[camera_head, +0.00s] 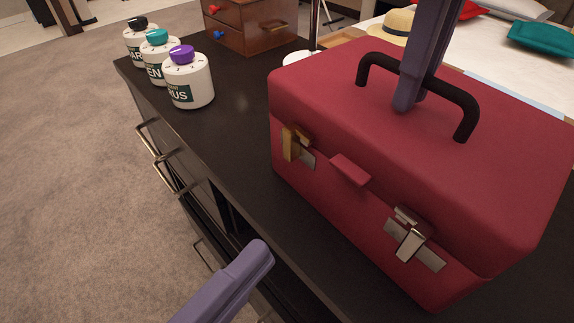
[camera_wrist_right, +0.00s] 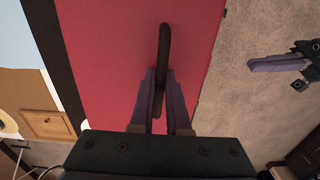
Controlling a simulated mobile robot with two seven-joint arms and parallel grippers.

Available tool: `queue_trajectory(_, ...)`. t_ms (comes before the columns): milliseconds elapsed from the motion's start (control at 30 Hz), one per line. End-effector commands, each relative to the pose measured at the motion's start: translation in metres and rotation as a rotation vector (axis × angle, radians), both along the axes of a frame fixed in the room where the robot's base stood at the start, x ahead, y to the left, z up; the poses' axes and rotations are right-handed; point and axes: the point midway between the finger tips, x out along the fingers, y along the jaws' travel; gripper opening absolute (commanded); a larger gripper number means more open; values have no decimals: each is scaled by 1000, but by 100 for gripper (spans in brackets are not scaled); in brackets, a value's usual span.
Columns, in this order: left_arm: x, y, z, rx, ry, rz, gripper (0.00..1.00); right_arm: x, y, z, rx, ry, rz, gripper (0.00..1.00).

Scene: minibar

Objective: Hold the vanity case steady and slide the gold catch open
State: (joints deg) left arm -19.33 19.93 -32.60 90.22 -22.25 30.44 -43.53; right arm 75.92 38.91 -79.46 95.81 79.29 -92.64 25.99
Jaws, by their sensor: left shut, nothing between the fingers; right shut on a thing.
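The red vanity case (camera_head: 330,110) stands upright on the dark counter, lid down. Its gold catch (camera_head: 290,145) is on the front face at the left, beside a small silver plate. A silver catch (camera_head: 410,235) is on the same face at the right. My right gripper (camera_head: 405,100) is shut on the black handle (camera_head: 462,100) on the lid; the right wrist view shows the handle (camera_wrist_right: 164,45) between its fingers (camera_wrist_right: 158,95). My left gripper (camera_head: 262,252) is shut and empty, in front of the case and below the gold catch, apart from it. It also shows in the right wrist view (camera_wrist_right: 262,66).
Several white jars with coloured lids (camera_head: 188,82) stand at the counter's far left. A wooden drawer box (camera_head: 250,25) is behind them. The dark counter (camera_head: 235,105) is clear between jars and case. Drawer handles (camera_head: 165,175) protrude from the counter's front.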

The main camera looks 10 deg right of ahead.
Motion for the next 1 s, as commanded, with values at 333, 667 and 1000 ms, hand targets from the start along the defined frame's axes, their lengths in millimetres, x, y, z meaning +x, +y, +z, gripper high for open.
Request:
queue_trajectory(333, -7, 0, 1, 256, -260, 40, 0, 0, 0, 0, 1, 0, 0, 0)
queue_trajectory(667, -7, 0, 1, 264, -269, 40, 0, 0, 0, 0, 1, 0, 0, 0)
queue_trajectory(1000, 21, -29, 2, 261, -271, 41, 0, 0, 0, 0, 1, 0, 1, 0)
